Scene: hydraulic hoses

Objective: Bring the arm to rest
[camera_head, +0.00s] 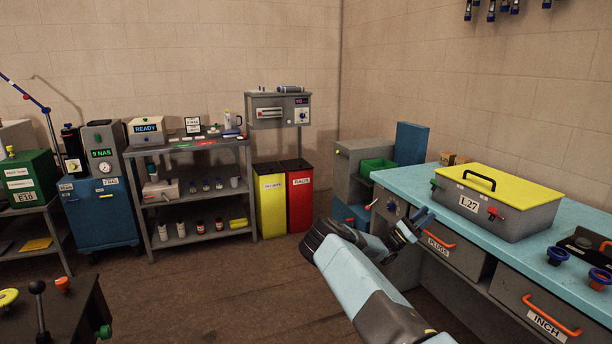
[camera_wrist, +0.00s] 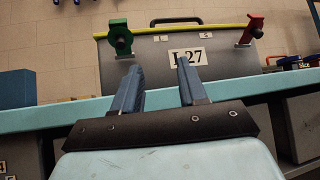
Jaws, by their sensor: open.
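My arm reaches out from the bottom of the head view toward the front edge of the blue-topped workbench (camera_head: 404,180). My gripper (camera_head: 424,222) is by that edge, in front of the drawer marked PLUGS. In the wrist view my gripper (camera_wrist: 158,75) shows two blue fingers set well apart with nothing between them. Beyond the fingertips stands a grey box with a yellow lid (camera_head: 510,185), labelled L27. Its grey front also shows in the wrist view (camera_wrist: 235,65), with a green fitting at left and a red one at right. The fingertips appear apart from the box.
Drawers with orange handles (camera_head: 550,318) line the bench front. Blue and orange rings (camera_head: 558,256) lie at its right. Yellow and red bins (camera_head: 299,200), a grey shelf (camera_head: 195,143) and a blue cart (camera_head: 103,212) stand behind. The floor in the middle is clear.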

